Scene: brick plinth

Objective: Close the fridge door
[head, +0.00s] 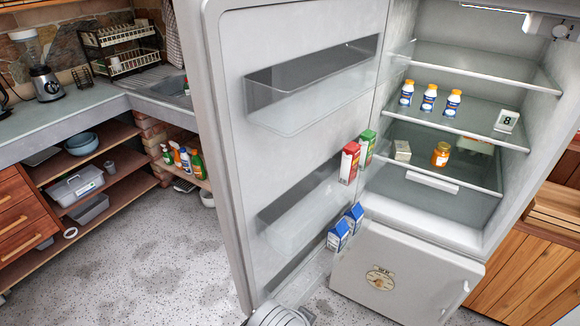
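The fridge door (225,150) stands wide open, swung out to the left of the fridge body (530,130). Its inner side faces me and has clear bins. Milk cartons, one red and one green, stand in the middle bin, and two blue-and-white cartons stand in the lower one. The door's outer free edge is on the left, near me. The lower compartment front (400,275) is shut. A grey-white rounded part shows at the bottom edge below the door; I cannot tell what it is. No gripper fingers are visible.
Inside the fridge, several items, including white-and-blue bottles (429,98) and an orange jar (441,154), stand on the shelves. A counter (60,118) with open shelves is at left. Wooden cabinets (535,270) are at right. The speckled floor (150,260) left of the door is clear.

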